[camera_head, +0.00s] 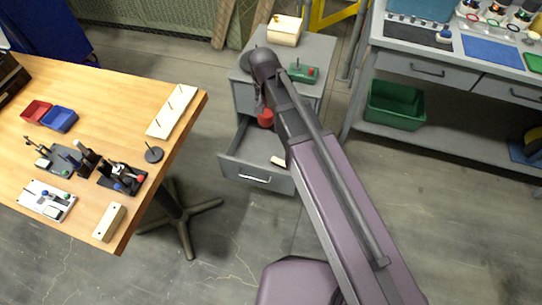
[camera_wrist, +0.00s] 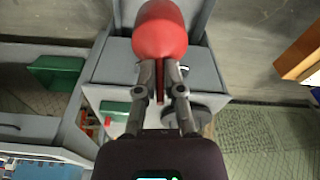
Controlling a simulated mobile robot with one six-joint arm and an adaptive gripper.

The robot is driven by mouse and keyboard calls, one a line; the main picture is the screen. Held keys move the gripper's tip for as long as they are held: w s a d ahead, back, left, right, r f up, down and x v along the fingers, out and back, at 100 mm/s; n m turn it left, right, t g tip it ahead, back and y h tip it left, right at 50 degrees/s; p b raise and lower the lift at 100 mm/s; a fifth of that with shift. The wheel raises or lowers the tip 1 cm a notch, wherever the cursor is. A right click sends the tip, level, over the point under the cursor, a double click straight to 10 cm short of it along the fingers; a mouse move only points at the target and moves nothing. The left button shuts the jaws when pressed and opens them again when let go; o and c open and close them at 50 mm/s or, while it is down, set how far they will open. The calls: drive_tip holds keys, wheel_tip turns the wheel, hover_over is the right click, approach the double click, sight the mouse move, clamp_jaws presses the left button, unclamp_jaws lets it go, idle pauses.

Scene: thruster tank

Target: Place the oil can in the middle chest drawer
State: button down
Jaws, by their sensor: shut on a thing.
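The red oil can (camera_head: 265,118) hangs from my gripper (camera_head: 261,98) above the back part of an open drawer (camera_head: 255,179) in the grey chest (camera_head: 316,54). In the wrist view the oil can (camera_wrist: 160,30) shows as a rounded red body, with a thin dark red part between the fingers. My gripper (camera_wrist: 160,95) is shut on that thin part. The open drawer sits below a closed upper drawer front (camera_head: 244,97). My arm hides the drawer's right side and part of the chest.
A cream block (camera_head: 278,161) lies in the open drawer. A wooden box (camera_head: 285,30) and a green-based item (camera_head: 303,73) stand on the chest. A wooden table (camera_head: 190,122) is at left. A grey workbench (camera_head: 405,65) with a green bin (camera_head: 394,105) is at right.

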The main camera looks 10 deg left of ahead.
drive_tip(key=w+d+f+b, duration=0.1)
drive_tip(key=w+f+b, duration=0.1)
drive_tip(key=f+b, duration=1)
drive_tip(key=w+d+f+b, duration=0.2)
drive_tip(key=f+b, duration=1)
drive_tip(key=f, duration=0.1)
drive_tip(key=w+d+f+b, duration=0.2)
drive_tip(key=w+f+b, duration=0.1)
drive_tip(key=f+b, duration=1)
drive_tip(key=shift+f, duration=0.2)
drive_tip(key=shift+w, duration=0.15)
drive_tip(key=w+a+f+b, duration=0.1)
drive_tip(key=w+a, duration=0.2)
drive_tip(key=a, duration=1.1)
drive_tip(key=shift+f, duration=0.15)
drive_tip(key=shift+a+b, duration=0.25)
drive_tip(key=shift+b, duration=0.05)
drive_tip(key=shift+w+a+f+b, duration=0.1)
drive_tip(key=shift+a+f+b, duration=0.15)
drive_tip(key=shift+f+b, duration=0.7)
drive_tip(key=shift+a+f+b, duration=0.25)
drive_tip(key=shift+f+b, duration=0.6)
drive_tip(key=shift+f, duration=0.05)
drive_tip(key=shift+f, duration=0.1)
